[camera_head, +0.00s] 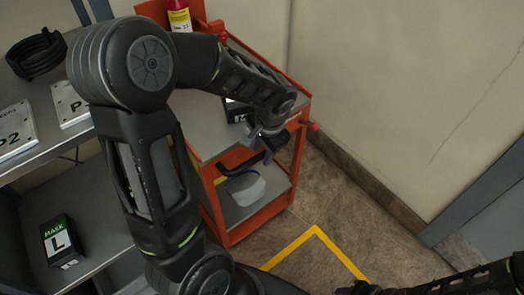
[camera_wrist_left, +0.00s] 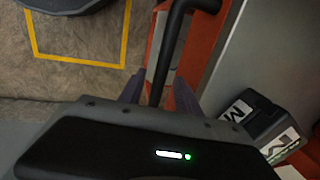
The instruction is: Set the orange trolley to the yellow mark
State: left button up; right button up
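The orange trolley (camera_head: 238,232) has grey shelves and stands against the wall. Its orange edge (camera_wrist_left: 203,40) and grey top also show in the left wrist view. The yellow mark (camera_head: 317,230) is a taped outline on the floor in front of the trolley; part of it (camera_wrist_left: 75,60) shows in the left wrist view. My left gripper (camera_wrist_left: 159,88) is open, with one finger on each side of the trolley's black handle bar (camera_wrist_left: 165,55) and small gaps visible. In the head view, my left gripper (camera_head: 262,140) is at the trolley's near side. My right gripper is unclear at the bottom edge.
A black box (camera_wrist_left: 262,120) lies on the trolley top, and a clear mask-like item (camera_head: 244,188) on its lower shelf. Grey shelving (camera_head: 95,205) with a mask box (camera_head: 60,242) is left. Floor around the mark looks clear.

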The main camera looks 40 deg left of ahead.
pick_arm(q)
jog(key=shift+f, duration=0.1)
jog(key=shift+c, duration=0.4)
grip_shut()
dwell(1.0)
